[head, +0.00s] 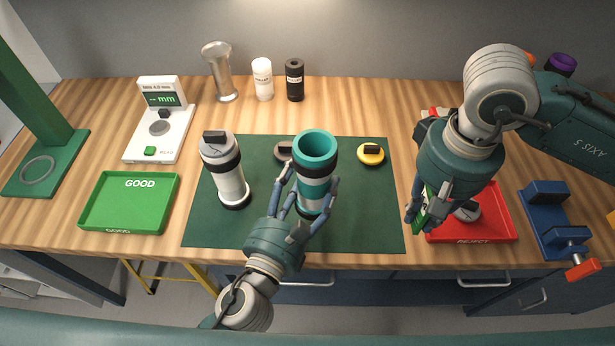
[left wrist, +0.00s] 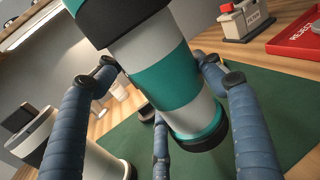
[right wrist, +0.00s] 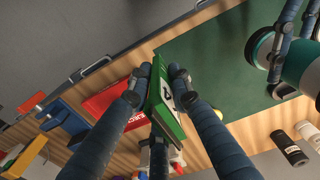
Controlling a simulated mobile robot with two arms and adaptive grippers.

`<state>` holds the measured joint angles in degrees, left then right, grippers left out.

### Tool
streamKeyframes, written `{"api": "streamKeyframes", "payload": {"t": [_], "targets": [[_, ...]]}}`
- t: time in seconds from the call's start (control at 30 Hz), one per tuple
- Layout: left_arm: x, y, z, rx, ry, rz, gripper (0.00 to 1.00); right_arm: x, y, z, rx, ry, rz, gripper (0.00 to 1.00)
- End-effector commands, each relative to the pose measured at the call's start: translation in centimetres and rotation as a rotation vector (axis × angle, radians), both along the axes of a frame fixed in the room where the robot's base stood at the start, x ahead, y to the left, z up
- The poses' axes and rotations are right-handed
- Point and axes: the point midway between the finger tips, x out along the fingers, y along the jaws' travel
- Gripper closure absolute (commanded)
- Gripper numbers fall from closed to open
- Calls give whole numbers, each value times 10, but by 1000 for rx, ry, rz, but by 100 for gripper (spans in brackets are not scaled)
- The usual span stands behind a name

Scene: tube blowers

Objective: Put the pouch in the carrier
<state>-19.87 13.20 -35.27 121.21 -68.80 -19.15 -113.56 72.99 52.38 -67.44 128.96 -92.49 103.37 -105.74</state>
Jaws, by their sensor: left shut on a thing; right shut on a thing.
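The teal and silver carrier (head: 315,147) stands upright on the green mat, its open mouth facing up and its inside looking empty. My left gripper (head: 310,197) is shut around its lower body; the left wrist view shows the carrier (left wrist: 170,80) between the fingers. My right gripper (head: 416,213) is shut on the pouch (head: 427,213), a flat green packet with a white label, right of the mat by the red tray. The pouch (right wrist: 167,103) shows clearly between the fingertips in the right wrist view. In the head view, fingers hide much of it.
A second, white carrier (head: 226,175) with a black top stands at the mat's left.

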Motion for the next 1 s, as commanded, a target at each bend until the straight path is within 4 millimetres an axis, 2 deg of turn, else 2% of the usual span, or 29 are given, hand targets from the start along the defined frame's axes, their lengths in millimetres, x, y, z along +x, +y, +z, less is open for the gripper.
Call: {"api": "streamKeyframes", "payload": {"t": [1.0], "targets": [[0,0,-26,-1,-2,0,69,0,0,-24,0,0,0,100]]}}
